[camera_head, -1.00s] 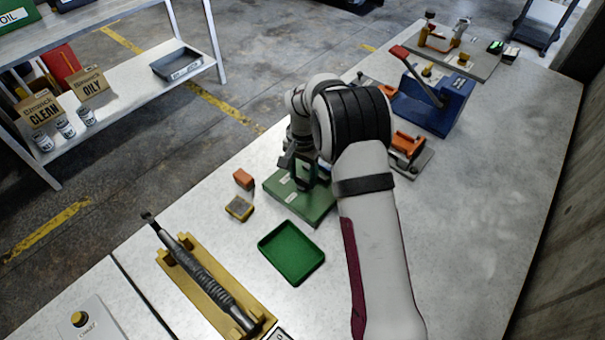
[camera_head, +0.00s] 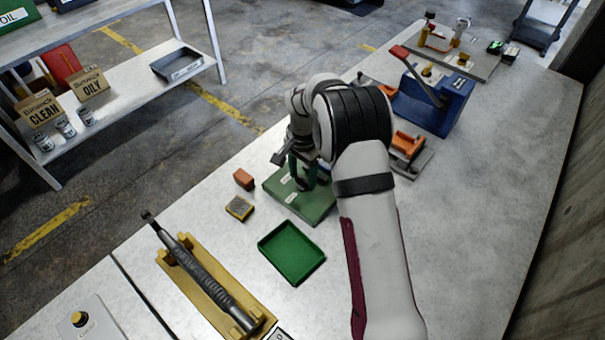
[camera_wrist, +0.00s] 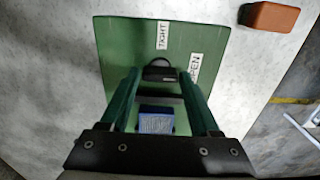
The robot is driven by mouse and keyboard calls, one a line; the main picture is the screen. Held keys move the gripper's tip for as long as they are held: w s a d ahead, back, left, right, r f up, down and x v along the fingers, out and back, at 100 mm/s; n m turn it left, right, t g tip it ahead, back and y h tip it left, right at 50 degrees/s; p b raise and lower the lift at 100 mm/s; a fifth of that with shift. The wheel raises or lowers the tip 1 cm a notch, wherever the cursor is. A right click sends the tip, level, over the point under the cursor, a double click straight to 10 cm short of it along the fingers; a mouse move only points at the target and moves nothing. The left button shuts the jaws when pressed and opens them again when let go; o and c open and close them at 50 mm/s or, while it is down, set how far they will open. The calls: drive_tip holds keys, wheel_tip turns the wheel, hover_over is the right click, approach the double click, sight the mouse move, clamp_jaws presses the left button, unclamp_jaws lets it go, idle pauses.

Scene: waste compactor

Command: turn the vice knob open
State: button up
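The vice stands on a green base plate (camera_wrist: 120,45) with white labels reading TIGHT (camera_wrist: 163,35) and OPEN (camera_wrist: 195,68). A dark rounded part (camera_wrist: 159,73), seemingly the knob, shows near the fingertips in the wrist view. A blue block (camera_wrist: 155,121) sits nearer the camera, below a dark bar. My gripper (camera_wrist: 160,76) has its two green fingers apart, one to each side of the dark part. I cannot tell whether they touch it. In the head view, my gripper (camera_head: 305,180) is over the green base plate (camera_head: 315,206), and my arm hides much of the vice.
An orange-brown block (camera_head: 243,180), a yellow-edged sponge-like block (camera_head: 239,208) and a green tray (camera_head: 291,253) lie near the plate. A yellow cradle (camera_head: 255,313) holds a dark tool. A blue machine with a red lever (camera_head: 432,98) stands behind. The right tabletop is clear.

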sight(302, 179)
drive_tip(key=o, duration=0.3)
wheel_tip(302, 179, up, 16)
drive_tip(key=shift+f, duration=0.1)
idle(0.4)
